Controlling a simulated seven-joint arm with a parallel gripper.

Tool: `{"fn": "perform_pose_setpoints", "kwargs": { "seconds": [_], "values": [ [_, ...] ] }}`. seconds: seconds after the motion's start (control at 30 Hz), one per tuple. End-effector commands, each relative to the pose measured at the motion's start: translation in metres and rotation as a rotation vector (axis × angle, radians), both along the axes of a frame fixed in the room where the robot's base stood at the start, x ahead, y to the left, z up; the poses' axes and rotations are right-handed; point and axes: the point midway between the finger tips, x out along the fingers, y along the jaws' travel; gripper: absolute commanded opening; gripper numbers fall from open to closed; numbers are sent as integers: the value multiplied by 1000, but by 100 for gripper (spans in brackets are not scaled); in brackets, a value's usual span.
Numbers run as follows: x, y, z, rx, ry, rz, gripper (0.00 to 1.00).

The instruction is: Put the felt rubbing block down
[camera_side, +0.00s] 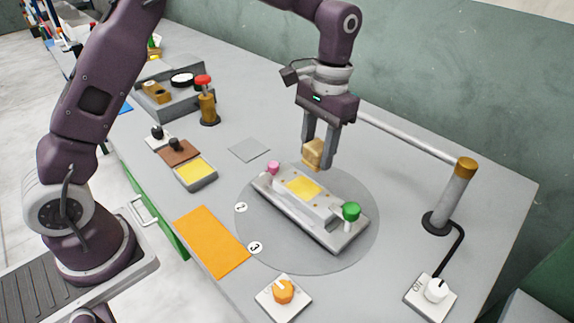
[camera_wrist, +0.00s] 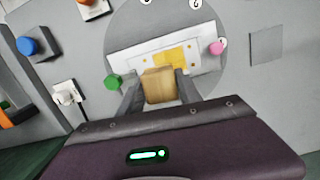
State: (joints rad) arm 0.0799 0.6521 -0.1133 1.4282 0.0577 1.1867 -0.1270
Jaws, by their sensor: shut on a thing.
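My gripper (camera_side: 319,150) is shut on a tan, wood-coloured block, which I take to be the felt rubbing block (camera_side: 314,153). The block is held between the fingertips, above the far edge of a grey-white press plate (camera_side: 335,235). In the wrist view my gripper (camera_wrist: 160,88) shows the block (camera_wrist: 158,86) between its two fingers, in front of the plate. Any felt face on the block is hidden. A yellow square (camera_side: 303,187) lies on the plate, between a pink knob (camera_side: 273,167) and a green knob (camera_side: 351,211).
The plate sits on a round grey disc (camera_side: 260,250). An orange sheet (camera_side: 211,241), a yellow pad tray (camera_side: 196,173) and a grey square (camera_side: 248,149) lie to the left. A grey post with a horizontal bar (camera_side: 452,195) stands at right. Dials (camera_side: 283,291) sit at the front.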

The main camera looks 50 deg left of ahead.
Motion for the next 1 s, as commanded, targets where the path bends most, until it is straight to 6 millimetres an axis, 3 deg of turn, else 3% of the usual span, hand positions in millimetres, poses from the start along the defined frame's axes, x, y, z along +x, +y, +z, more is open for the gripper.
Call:
{"fn": "perform_pose_setpoints", "kwargs": {
  "seconds": [0.17, 0.3, 0.4, 0.53, 0.7, 0.9, 1.0],
  "values": [
    [27, 70, -10, -2, -2, 32, 0],
    [41, 147, -20, -3, -3, 54, 0],
    [42, 203, -28, -1, -3, 65, 0],
    [37, 257, -35, 1, -1, 73, 0],
    [31, 284, -47, 0, 3, 74, 0],
    [30, 285, -92, 0, 4, 73, 0],
    [31, 285, -104, 1, 2, 72, 0]
  ]
}}
